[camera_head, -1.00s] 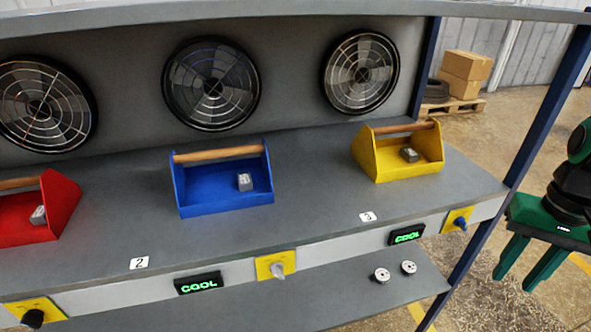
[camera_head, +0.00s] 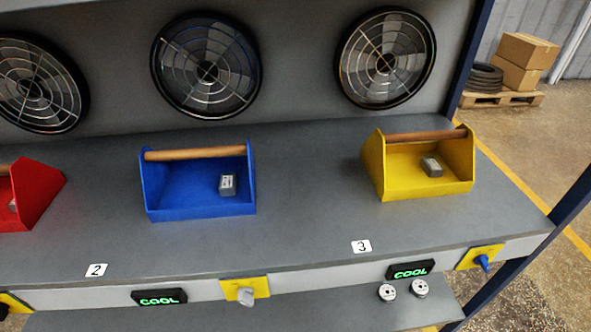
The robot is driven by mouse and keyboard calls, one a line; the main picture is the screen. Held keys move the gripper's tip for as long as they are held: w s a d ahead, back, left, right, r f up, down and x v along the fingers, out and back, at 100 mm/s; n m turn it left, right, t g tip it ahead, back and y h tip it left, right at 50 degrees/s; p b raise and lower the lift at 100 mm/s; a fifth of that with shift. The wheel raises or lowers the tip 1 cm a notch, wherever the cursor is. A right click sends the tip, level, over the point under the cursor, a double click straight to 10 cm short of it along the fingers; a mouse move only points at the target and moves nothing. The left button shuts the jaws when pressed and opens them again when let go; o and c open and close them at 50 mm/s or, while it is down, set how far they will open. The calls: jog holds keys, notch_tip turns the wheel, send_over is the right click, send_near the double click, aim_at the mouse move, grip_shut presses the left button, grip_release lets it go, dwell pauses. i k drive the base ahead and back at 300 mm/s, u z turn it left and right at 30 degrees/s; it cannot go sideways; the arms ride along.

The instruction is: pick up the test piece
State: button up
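Three open carriers with wooden handles stand on the grey bench, each with a small grey block inside that could be a test piece. The grey block (camera_head: 227,184) in the blue carrier (camera_head: 200,214) lies at its right side. Another grey block (camera_head: 432,166) lies in the yellow carrier (camera_head: 425,190) at the right. A third grey block (camera_head: 12,205) shows partly in the red carrier (camera_head: 42,195), which is cut off by the left edge. I cannot tell which block the task means. My gripper is not in view now.
Three round fans (camera_head: 206,67) are set in the back wall. The bench front has yellow-plated knobs (camera_head: 245,290) and displays reading COOL (camera_head: 410,269). Two small round metal parts (camera_head: 403,290) sit on the lower shelf. A blue post stands at the right, with cardboard boxes (camera_head: 523,57) beyond.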

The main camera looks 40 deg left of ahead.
aim_at(228, 182)
jog(key=z, duration=1.35)
jog(key=k, duration=2.55)
jog(key=u, duration=1.1)
jog(key=i, duration=0.5)
jog(key=u, duration=0.15)
